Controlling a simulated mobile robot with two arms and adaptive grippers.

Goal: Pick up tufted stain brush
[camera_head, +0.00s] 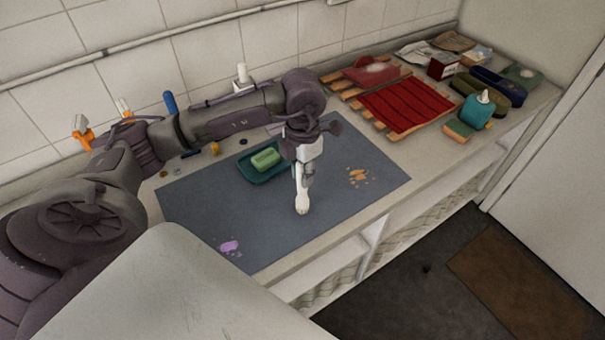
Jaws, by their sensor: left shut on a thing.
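My left gripper (305,172) hangs over the grey mat (205,195), pointing down. It is shut on a slim, pale, upright object (302,200) that looks like the tufted stain brush. Its upper part is hidden by the fingers, and its rounded lower end is close to the mat. I cannot tell whether that end touches the mat, and no bristles can be made out. My right gripper is not in view.
A green soap bar (265,158) sits in a teal dish (247,170) left of the gripper. Orange (358,176) and purple (230,246) stains mark the mat. A red cloth (405,104) on wooden slats and a teal bottle (476,111) stand at the right.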

